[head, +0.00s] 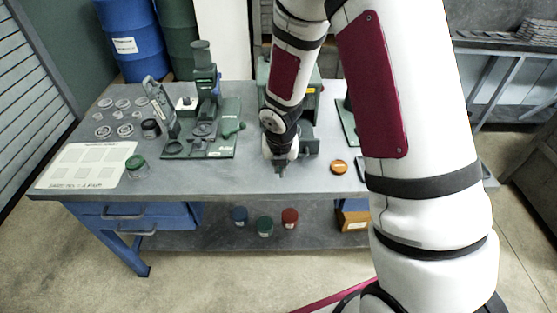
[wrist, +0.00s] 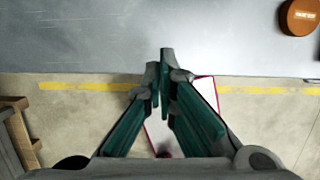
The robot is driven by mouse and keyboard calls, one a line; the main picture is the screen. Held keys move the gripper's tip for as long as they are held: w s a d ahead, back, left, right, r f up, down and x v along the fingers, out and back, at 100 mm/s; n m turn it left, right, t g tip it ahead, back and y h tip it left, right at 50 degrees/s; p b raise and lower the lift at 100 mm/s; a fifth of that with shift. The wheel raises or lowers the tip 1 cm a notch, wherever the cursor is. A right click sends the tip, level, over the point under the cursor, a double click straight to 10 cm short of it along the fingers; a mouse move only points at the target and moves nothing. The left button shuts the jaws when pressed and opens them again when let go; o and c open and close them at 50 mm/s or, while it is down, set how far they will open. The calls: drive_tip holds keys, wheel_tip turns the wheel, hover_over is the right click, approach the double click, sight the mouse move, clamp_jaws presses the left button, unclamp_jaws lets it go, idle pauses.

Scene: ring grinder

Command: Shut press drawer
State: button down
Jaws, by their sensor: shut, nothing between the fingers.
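My gripper (head: 281,170) hangs over the front part of the grey workbench (head: 230,180), pointing down. In the wrist view my gripper (wrist: 164,70) has its green-padded fingers together with nothing between them, near the bench's front edge. A green machine (head: 308,90) stands behind my arm, which hides much of it. A grey-green block (head: 309,138) shows low in front of it, beside my gripper; I cannot tell whether this is the press drawer or how far it is out. Another green machine with a column (head: 204,85) stands on a base plate to the left.
An orange round container (head: 339,167) sits on the bench right of my gripper; it also shows in the wrist view (wrist: 300,16). A jar with green lid (head: 136,166), a white sheet (head: 88,166) and several rings lie left. Blue drawers (head: 118,213) are under the bench.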

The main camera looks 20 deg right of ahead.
drive_tip(key=x, duration=0.4)
drive_tip(key=shift+f, duration=0.1)
drive_tip(key=w, duration=0.1)
drive_tip(key=w+d, duration=0.1)
drive_tip(key=w, duration=0.1)
drive_tip(key=shift+r+p, duration=0.25)
drive_tip(key=shift+p, duration=0.1)
drive_tip(key=shift+w+d+r, duration=0.1)
drive_tip(key=shift+w+d, duration=0.05)
drive_tip(key=shift+w, duration=0.3)
drive_tip(key=shift+w, duration=0.1)
drive_tip(key=w+d+b, duration=0.1)
drive_tip(key=w+b, duration=0.1)
drive_tip(key=w, duration=0.3)
drive_tip(key=w+d+b, duration=0.2)
drive_tip(key=w+b, duration=0.1)
drive_tip(key=w, duration=0.2)
drive_tip(key=w+d+b, duration=0.2)
drive_tip(key=w, duration=0.3)
drive_tip(key=shift+w+d+b, duration=0.25)
drive_tip(key=shift+w+b, duration=0.25)
drive_tip(key=shift+w, duration=0.15)
drive_tip(key=shift+r, duration=0.1)
drive_tip(key=shift+a, duration=0.1)
